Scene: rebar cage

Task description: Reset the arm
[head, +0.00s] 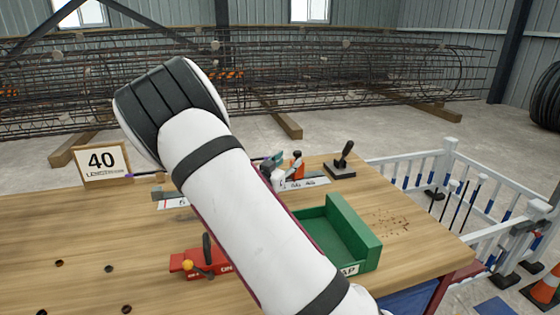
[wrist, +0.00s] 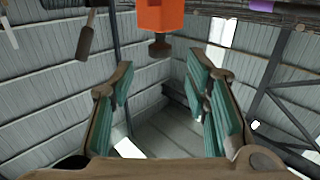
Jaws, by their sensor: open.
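My gripper (wrist: 162,68) shows in the wrist view, with brown fingers and teal pads spread wide apart. Nothing is between the pads; the view between them shows grey metal walls. The gripper is not visible in the head view. There my white arm with black bands crosses the middle of the picture from the lower right up to the left, above the wooden workbench (head: 110,225). The arm hides part of the bench.
On the bench are a "40" sign (head: 101,161), a green tray (head: 340,233), a red block with "ON" lettering (head: 200,264), a small orange-vested figure (head: 297,166) and a black-handled tool (head: 343,160). A long rebar cage (head: 390,70) lies behind. An orange object (wrist: 162,15) shows in the wrist view.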

